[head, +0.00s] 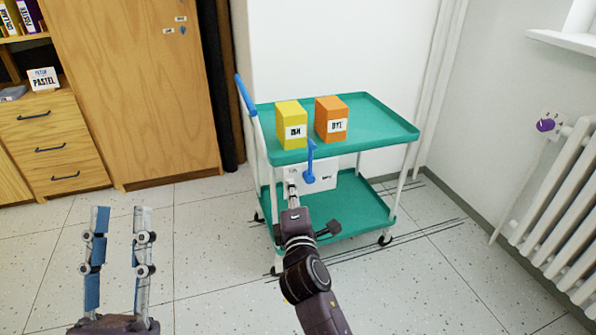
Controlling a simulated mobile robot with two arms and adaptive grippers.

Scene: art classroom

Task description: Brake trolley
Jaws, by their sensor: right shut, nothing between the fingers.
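The trolley (390,126) has two teal shelves on a white frame with castors and stands against the wall. A blue lever (310,162) stands upright in front of a white labelled plate (325,175) below its top shelf. A blue handle (245,94) is at the trolley's left end. My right gripper (291,184) is shut and empty, just left of the lever's lower part in the picture; I cannot tell whether it touches the plate. My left gripper (119,209) is open and empty over the floor at lower left, away from the trolley.
A yellow box (291,113) and an orange box (331,108) stand on the top shelf. A wooden cabinet (135,90) and drawers (47,145) are at the left. A radiator (560,200) is at the right. Floor in front of the cabinet is clear.

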